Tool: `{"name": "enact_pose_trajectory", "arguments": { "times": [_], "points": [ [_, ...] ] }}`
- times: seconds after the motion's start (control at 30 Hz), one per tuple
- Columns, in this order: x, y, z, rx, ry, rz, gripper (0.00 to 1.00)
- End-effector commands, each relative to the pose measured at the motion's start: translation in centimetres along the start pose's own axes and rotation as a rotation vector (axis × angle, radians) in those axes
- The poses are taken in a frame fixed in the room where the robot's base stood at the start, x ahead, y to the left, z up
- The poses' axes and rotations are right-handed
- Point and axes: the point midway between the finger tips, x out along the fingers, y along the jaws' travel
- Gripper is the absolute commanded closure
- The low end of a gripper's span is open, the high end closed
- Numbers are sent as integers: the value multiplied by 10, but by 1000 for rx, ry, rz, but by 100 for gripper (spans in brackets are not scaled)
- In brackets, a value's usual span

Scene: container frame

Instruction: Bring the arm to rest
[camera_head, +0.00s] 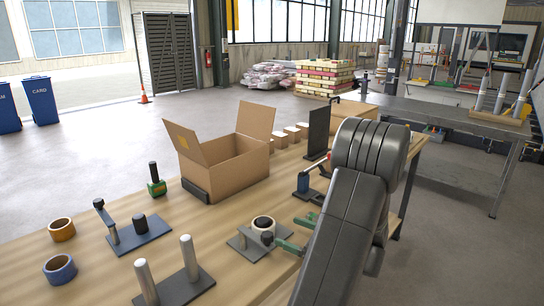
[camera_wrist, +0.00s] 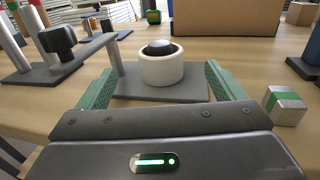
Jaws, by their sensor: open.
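My gripper (camera_head: 293,234) has its green fingers apart near the table's front, right beside a small fixture. In the wrist view my gripper (camera_wrist: 160,76) is open, with one finger at each side of the picture. A white tape roll (camera_wrist: 162,72) sits around a dark-topped post on a grey plate (camera_wrist: 135,96), in line with the gap between the fingers. The same white roll (camera_head: 256,223) shows in the head view. Neither finger visibly grips it. My grey arm covers part of the table's right side.
An open cardboard box (camera_head: 238,168) stands mid-table. Orange (camera_head: 61,230) and blue (camera_head: 60,270) tape rolls lie at left. A blue clamp fixture (camera_head: 136,232) and two metal posts (camera_head: 188,258) stand nearby. A silver-green block (camera_wrist: 285,106) lies right of my fingers.

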Motion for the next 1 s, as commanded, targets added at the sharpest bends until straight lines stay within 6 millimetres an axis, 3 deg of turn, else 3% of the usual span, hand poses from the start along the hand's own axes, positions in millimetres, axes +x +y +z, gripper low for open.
{"name": "enact_pose_trajectory", "arguments": {
  "times": [0.5, 0.7, 1.0],
  "points": [
    [104, 1, 1, 0, 1, 4, 11],
    [103, 0, 23, 0, 1, 0, 11],
    [103, 0, 29, 1, 1, 0, 11]
  ]
}}
